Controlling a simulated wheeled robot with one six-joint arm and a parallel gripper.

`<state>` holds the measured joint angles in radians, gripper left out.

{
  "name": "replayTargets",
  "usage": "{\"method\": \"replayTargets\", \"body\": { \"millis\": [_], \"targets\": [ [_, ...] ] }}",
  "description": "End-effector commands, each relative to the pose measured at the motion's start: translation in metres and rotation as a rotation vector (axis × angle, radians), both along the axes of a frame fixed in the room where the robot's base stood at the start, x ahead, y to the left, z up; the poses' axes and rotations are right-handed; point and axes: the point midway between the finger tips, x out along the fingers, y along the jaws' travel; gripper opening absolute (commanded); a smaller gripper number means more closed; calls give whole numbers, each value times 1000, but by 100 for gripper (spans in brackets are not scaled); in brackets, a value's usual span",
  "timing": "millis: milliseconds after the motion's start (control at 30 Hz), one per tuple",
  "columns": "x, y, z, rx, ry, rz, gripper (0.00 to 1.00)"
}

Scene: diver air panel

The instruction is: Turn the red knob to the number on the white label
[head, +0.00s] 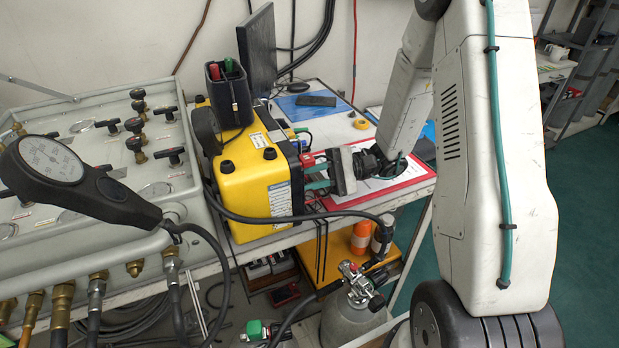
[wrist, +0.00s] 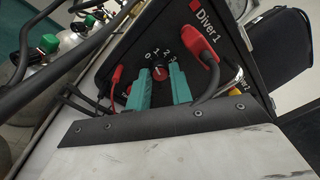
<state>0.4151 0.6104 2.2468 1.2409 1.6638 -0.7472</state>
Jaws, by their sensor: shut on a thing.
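The red knob (wrist: 159,72) is on the dark panel face (wrist: 112,72) of the yellow box (head: 245,175), below the printed name "Diver 1". The numbers 0, 1, 2 and 3 curve around its upper side. Its pointer is too small to read for certain. My gripper (wrist: 160,84) has its two green fingers on either side of the knob, shut on it. In the head view my gripper (head: 318,174) reaches the box's right side, and the knob is hidden there. I cannot make out which white label bears the number.
A black hose (head: 290,218) runs before the box. A red-edged clipboard (head: 385,180) lies on the table below my wrist.

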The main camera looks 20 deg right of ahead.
Motion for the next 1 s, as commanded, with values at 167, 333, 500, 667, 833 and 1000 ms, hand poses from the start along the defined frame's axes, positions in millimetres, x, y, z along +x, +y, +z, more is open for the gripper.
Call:
{"method": "replayTargets", "body": {
  "millis": [167,333,500,667,833,1000],
  "targets": [
    [0,0,0,-1,65,1,0],
    [0,0,0,0,181,1,0],
    [-1,0,0,0,336,2,0],
    [-1,0,1,-1,489,2,0],
    [-1,0,1,-1,651,1,0],
    [0,0,1,0,812,0,0]
  ]
}}
